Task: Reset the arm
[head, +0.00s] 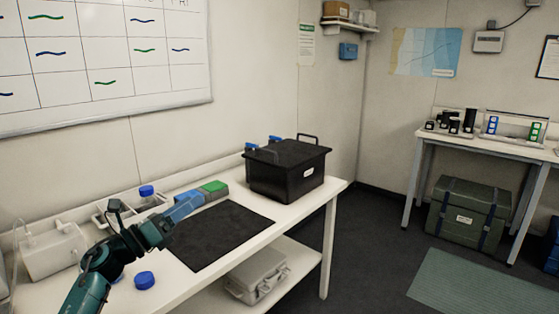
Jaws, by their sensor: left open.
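My left arm comes in from the lower left. Its gripper (198,198) is open above the far-left part of the black mat (222,232) on the white table. The fingertips appear close to a blue and green block (214,187) behind the mat; I cannot tell whether they touch it. I see nothing held between the fingers. My right gripper is not in view.
A black lidded box (288,172) stands at the table's right end. Blue-capped containers (145,281) and a white device (52,250) are near my arm. A grey case (257,276) sits on the lower shelf. The mat's right part is clear.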

